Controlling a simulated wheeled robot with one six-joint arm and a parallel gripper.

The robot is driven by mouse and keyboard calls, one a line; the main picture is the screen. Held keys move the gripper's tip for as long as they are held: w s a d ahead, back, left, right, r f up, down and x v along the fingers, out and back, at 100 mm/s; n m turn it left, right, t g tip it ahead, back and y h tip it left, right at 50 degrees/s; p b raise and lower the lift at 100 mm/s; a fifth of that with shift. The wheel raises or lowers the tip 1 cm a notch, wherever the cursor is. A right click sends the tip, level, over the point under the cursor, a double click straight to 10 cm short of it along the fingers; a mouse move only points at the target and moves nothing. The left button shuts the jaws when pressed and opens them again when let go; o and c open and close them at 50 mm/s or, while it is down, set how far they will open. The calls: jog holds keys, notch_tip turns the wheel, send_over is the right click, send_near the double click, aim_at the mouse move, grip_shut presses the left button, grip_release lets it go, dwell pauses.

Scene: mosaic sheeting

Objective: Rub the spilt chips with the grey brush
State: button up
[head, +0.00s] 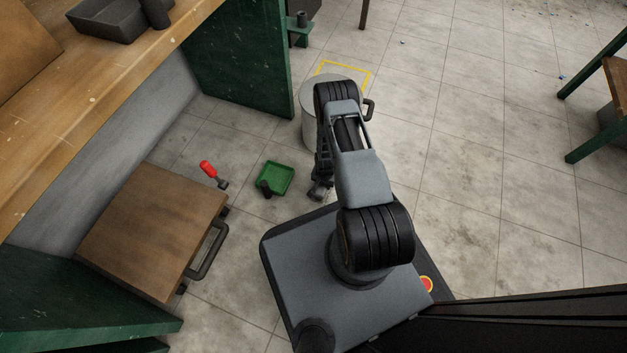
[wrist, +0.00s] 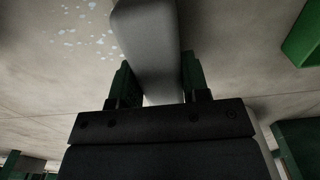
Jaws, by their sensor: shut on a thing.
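In the wrist view the grey brush (wrist: 148,40) is held between the two green fingers of my gripper (wrist: 157,80). My gripper is shut on it, and its far end runs out of the top of the picture. I cannot tell whether the brush touches the floor. In the head view my arm hides most of the gripper, and I cannot make out the brush or the chips there.
A green dustpan (head: 275,178) lies on the floor left of my arm. A red-handled tool (head: 209,170) is beside a low wooden-topped cart (head: 150,230). A pale round bin (head: 308,115) stands behind my arm, near a yellow floor marking (head: 348,66).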

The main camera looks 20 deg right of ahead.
jog(key=shift+w+a, duration=0.55)
jog(key=shift+a, duration=0.05)
jog(key=shift+r+p, duration=2.75)
jog(key=shift+r, duration=1.25)
